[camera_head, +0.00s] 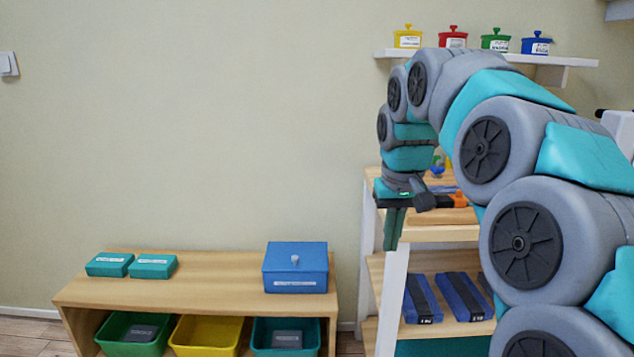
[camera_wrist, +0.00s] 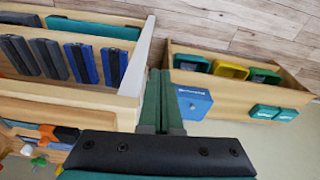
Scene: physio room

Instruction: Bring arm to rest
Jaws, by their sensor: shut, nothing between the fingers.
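My arm (camera_head: 520,150) arches across the right side of the head view, and its wrist end hangs down in front of the wooden shelf rack. My gripper (camera_head: 394,230) points downward there, beside the rack's left post. In the wrist view my gripper (camera_wrist: 160,95) shows two green fingers lying together, with nothing between them. It is apart from the blue lidded box (camera_wrist: 194,102), which shows just right of the fingers in that view.
A low wooden bench (camera_head: 200,290) carries two teal boxes (camera_head: 130,265) and the blue box (camera_head: 296,268), with coloured bins below. The rack (camera_head: 394,290) holds blue-black weights (camera_head: 462,297). A wall shelf (camera_head: 480,57) with several small pots is behind my arm.

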